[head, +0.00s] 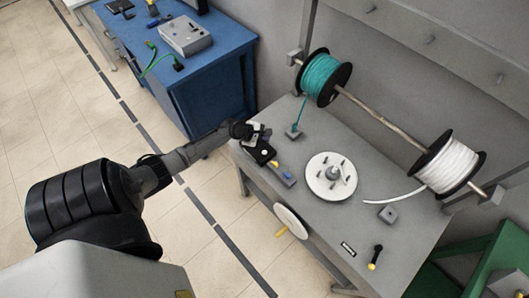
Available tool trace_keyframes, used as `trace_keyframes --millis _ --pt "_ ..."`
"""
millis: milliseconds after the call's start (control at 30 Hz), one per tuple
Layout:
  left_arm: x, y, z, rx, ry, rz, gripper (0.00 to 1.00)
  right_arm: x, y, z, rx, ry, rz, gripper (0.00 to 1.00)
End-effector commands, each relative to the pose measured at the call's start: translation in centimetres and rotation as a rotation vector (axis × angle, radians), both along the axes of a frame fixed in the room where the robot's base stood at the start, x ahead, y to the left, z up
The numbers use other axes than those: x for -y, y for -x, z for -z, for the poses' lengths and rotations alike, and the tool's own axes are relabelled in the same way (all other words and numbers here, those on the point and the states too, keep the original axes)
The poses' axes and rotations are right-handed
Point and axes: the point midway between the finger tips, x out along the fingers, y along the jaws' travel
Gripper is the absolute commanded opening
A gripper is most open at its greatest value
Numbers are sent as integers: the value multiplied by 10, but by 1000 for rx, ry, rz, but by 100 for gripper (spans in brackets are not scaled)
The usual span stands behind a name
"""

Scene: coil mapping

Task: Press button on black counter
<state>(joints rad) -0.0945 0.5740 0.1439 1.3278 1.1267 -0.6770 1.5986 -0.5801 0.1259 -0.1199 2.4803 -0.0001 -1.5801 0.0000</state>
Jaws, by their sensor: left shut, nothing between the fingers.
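My left arm reaches in from the left, and my left gripper (264,154) is over the table's left end. It is shut and empty, well to the left of the black piece and apart from it. A blue and grey piece with a yellow spot (282,174) lies just beyond its fingertips; whether they touch I cannot tell. My right gripper is not in view.
The grey table (335,220) carries a round white plate with pegs (331,176), a grey block (387,213) and a black-yellow handle (375,257). Teal (322,82) and white (445,165) spools hang on a rod behind. A white wheel (291,221) sits at the front. A blue workbench (215,65) stands behind left.

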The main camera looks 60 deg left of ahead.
Motion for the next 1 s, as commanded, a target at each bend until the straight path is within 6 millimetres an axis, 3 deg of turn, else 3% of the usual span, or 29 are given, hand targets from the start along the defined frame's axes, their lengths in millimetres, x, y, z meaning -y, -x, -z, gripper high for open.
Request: trace_keyframes --millis 267,667,1000 --pt "0 0 22 -1 0 1 0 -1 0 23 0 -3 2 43" --pt "0 0 67 0 -2 1 0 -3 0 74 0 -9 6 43" --pt "0 0 86 0 -1 1 0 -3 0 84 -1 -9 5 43"
